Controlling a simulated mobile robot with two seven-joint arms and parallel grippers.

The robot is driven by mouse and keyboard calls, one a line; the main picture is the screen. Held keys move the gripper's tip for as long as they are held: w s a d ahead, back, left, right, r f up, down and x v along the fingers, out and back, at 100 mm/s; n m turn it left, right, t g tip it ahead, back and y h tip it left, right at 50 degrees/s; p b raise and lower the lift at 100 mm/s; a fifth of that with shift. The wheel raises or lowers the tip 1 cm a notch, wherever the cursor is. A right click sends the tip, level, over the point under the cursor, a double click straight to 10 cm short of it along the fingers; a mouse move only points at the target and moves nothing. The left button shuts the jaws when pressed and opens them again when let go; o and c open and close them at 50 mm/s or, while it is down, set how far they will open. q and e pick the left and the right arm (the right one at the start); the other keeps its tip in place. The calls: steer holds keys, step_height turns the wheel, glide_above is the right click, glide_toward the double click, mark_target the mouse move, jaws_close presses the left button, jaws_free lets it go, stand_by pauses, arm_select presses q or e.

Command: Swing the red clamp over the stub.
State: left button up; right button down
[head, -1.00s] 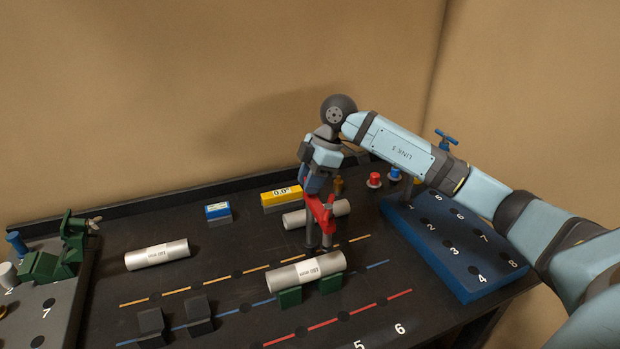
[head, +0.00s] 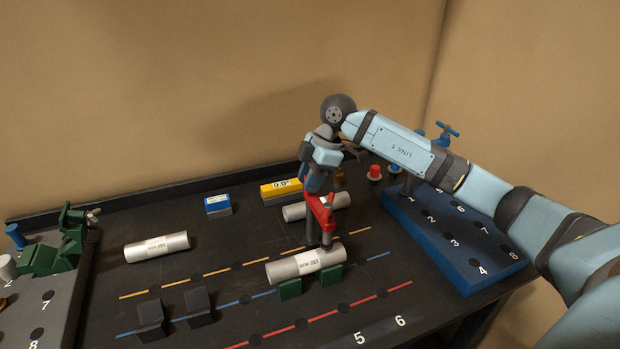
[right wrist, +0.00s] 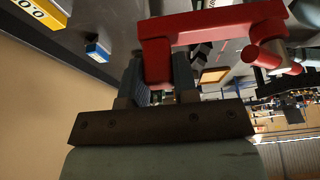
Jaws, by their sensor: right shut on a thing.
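The red clamp (head: 322,212) stands over the middle of the board in the head view. My right gripper (head: 317,193) is shut on it from above. In the right wrist view, one end of the red clamp (right wrist: 210,25) sits between the two fingers (right wrist: 160,82). Dark grey posts (head: 312,234) show under the clamp, just behind the near silver tube (head: 306,263). I cannot tell which part is the stub, or whether the clamp touches it. My left gripper is not in view.
The near tube rests on green blocks (head: 290,290). Another silver tube (head: 297,211) lies behind the clamp, and one (head: 157,246) lies at left. A blue numbered plate (head: 462,247) is at right. Black blocks (head: 150,318) stand at front left. A yellow block (head: 270,193) stands behind.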

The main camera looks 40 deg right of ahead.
steer(key=shift+f, duration=0.1)
steer(key=shift+f, duration=0.65)
steer(key=c, duration=0.8)
jaws_free()
steer(key=shift+f, duration=0.1)
steer(key=v, duration=1.4)
steer(key=shift+b, duration=0.3)
steer(key=shift+s+f, duration=0.1)
steer(key=shift+s, duration=0.05)
